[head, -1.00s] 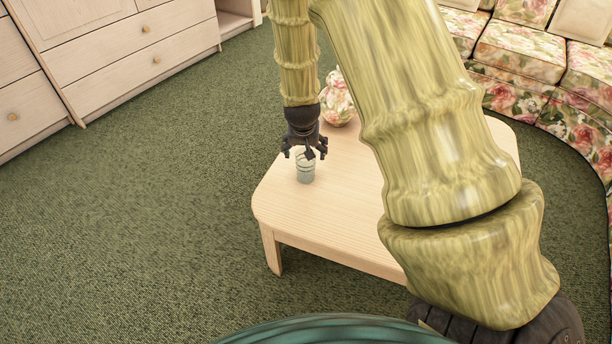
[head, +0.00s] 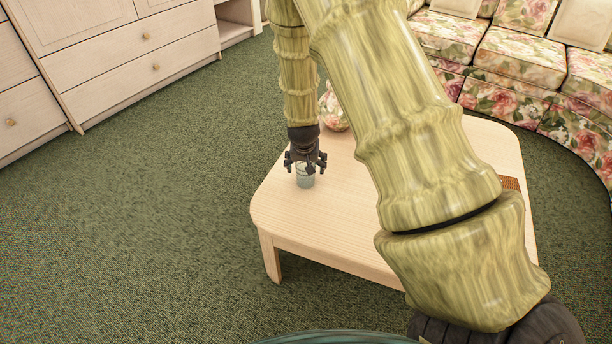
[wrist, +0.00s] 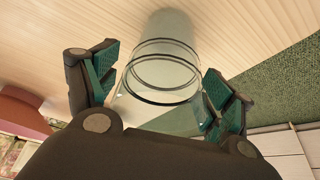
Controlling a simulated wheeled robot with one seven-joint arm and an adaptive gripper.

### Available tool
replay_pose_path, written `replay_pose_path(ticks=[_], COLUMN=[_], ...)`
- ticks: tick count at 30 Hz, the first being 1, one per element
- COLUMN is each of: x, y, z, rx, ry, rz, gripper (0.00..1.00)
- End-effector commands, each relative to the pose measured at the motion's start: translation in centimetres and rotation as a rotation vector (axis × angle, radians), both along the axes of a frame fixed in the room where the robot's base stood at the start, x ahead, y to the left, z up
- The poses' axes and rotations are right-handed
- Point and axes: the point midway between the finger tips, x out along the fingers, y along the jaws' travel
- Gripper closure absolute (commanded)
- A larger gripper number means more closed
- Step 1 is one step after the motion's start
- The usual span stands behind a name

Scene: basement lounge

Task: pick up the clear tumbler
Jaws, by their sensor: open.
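The clear tumbler (head: 305,180) stands upright on the pale wooden table (head: 330,225), near its left edge. My gripper (head: 306,166) points down over it, and the fingers hide its upper part in the head view. In the wrist view the tumbler (wrist: 165,75) lies between the two open fingers of my gripper (wrist: 160,90), its rim facing the camera. The left finger pad looks close to the rim and the right one is beside it. I cannot tell whether either pad touches the glass.
A floral round object (head: 333,108) stands on the table behind my arm. A brown patterned item (head: 511,184) shows at the table's right side. A floral sofa (head: 520,60) curves behind, and pale drawers (head: 120,50) stand at the upper left. Green carpet (head: 150,220) is clear.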

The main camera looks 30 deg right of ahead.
Motion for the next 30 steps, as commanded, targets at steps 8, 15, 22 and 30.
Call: replay_pose_path(ticks=[8, 15, 22, 30], x=[0.33, 0.32, 0.33, 0.33], y=[-0.24, -0.24, -0.24, -0.23], z=[-1.02, -1.02, -1.03, -0.72], rx=[0.000, 0.000, 0.000, 0.000], ry=[0.000, 0.000, 0.000, 0.000], rz=[0.000, 0.000, 0.000, 0.000], gripper=[0.18, 0.51, 0.63, 0.63])
